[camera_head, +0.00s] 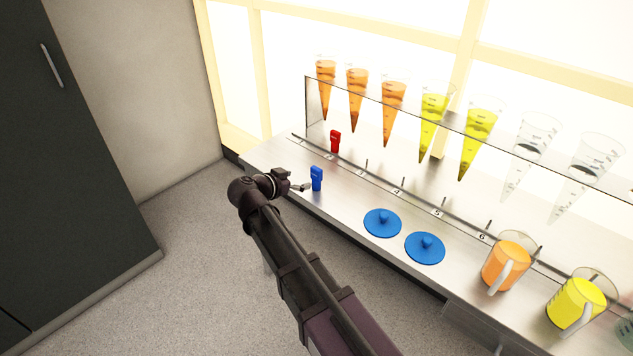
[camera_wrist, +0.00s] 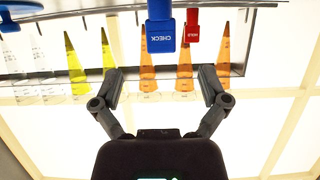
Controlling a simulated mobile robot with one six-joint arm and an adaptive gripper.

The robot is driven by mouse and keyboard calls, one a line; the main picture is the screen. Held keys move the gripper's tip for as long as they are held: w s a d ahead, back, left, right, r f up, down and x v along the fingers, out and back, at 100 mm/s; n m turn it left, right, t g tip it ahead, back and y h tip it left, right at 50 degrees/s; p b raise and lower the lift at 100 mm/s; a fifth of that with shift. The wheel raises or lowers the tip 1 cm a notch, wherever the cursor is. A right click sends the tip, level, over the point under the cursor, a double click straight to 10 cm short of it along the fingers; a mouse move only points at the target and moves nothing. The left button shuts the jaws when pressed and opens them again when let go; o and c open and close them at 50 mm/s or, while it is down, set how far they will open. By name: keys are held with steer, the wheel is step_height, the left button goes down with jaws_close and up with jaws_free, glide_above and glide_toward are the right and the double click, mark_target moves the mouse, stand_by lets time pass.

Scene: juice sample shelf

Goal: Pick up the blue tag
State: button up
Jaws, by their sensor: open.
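The blue tag (camera_head: 317,178) stands upright on the front part of the metal shelf, near its left end. In the wrist view the blue tag (camera_wrist: 160,32) shows the word "CHECK" upside down, ahead of the fingers and between their lines. My gripper (camera_head: 305,187) is just left of the tag in the head view. In the wrist view my gripper (camera_wrist: 166,84) has its two fingers spread wide with nothing between them. No contact with the tag shows.
A red tag (camera_head: 335,141) stands behind the blue one, close to it; it also shows in the wrist view (camera_wrist: 192,25). Cone-shaped orange, yellow and clear samples hang along the rack. Two blue lids (camera_head: 382,222) lie to the right, then an orange jug (camera_head: 503,266) and a yellow jug (camera_head: 574,304).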

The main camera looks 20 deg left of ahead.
mark_target(315, 174)
steer(key=shift+b+x, duration=0.45)
steer(key=shift+x, duration=1.25)
steer(key=shift+w, duration=0.1)
steer(key=shift+b+x, duration=0.75)
steer(key=shift+x, duration=1.8)
steer(key=shift+r, duration=0.2)
steer(key=c, duration=1.2)
